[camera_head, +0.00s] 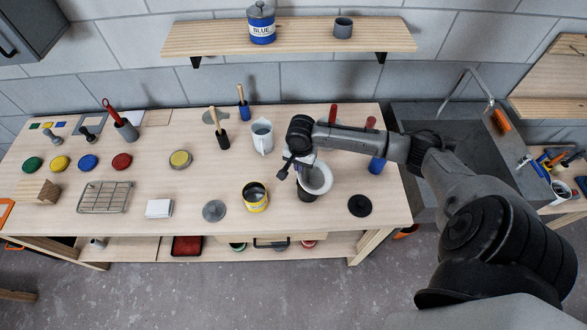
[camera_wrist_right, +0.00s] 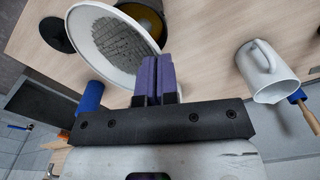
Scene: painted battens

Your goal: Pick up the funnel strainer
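The funnel strainer (camera_head: 317,179) is a white ring with grey mesh inside. In the camera_head view it is over a dark cup (camera_head: 306,194); I cannot tell whether they touch. In the right wrist view the strainer (camera_wrist_right: 108,43) fills the upper left, its rim reaching the fingertips. My right gripper (camera_head: 296,171) comes in from the right, at the strainer's left edge. Its purple fingers (camera_wrist_right: 155,62) are nearly together and appear closed on the rim; the contact is partly hidden. My left gripper is not in view.
A white jug (camera_head: 262,137) stands behind, a yellow can (camera_head: 255,196) to the left. A black disc (camera_head: 359,206) and a blue-bodied brush (camera_head: 376,165) are to the right. The sink (camera_head: 470,140) lies beyond the table's right edge. Bare tabletop (camera_head: 310,220) shows in front.

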